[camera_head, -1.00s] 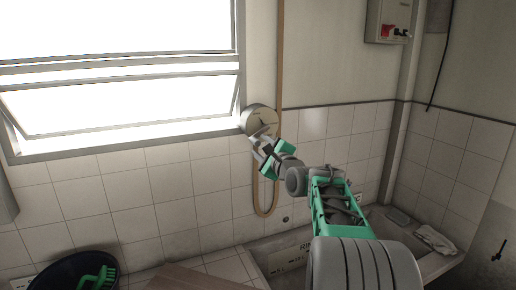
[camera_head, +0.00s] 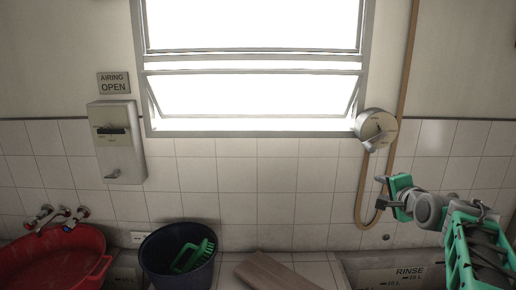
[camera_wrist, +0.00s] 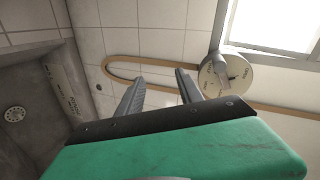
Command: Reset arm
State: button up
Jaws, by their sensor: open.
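My gripper (camera_head: 381,192) is at the right in the head view, in front of the tiled wall and below the round metal dial (camera_head: 376,128). In the wrist view my gripper (camera_wrist: 158,84) shows two dark fingers spread apart with nothing between them. The dial also shows in the wrist view (camera_wrist: 240,76), beyond the right finger and apart from it. A tan hose (camera_head: 361,200) hangs in a loop on the wall close to the gripper. It also crosses behind the fingers in the wrist view (camera_wrist: 150,62).
A rinse basin (camera_head: 400,272) lies below my arm. A dark bucket (camera_head: 160,262) with a green brush (camera_head: 190,256) and a red tub (camera_head: 85,262) stand at the left. A grey wall box (camera_head: 117,142) hangs under a sign (camera_head: 114,83). A bright window (camera_head: 252,132) is above.

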jog(key=s+f+n+g, duration=0.3)
jog(key=s+f, duration=0.1)
jog(key=f, duration=0.3)
jog(key=s+f+n+g, duration=0.2)
jog(key=s+f, duration=0.2)
jog(key=f, duration=0.3)
jog(key=s+a+f+n+g, duration=0.2)
jog(key=s+f+g, duration=0.1)
jog(key=s+f, duration=0.3)
jog(key=s+a+f+n+g, duration=0.3)
jog(key=s, duration=0.5)
jog(key=s+a+f+n+g, duration=0.1)
jog(key=s+a+n+g, duration=0.1)
jog(key=s+a, duration=0.5)
jog(key=w+a+r+n+t+y, duration=0.1)
jog(key=a+r+n, duration=0.3)
jog(key=a, duration=0.8)
jog(key=shift+a+r+t, duration=0.2)
jog(key=shift+r+t, duration=0.4)
jog(key=shift+t, duration=0.1)
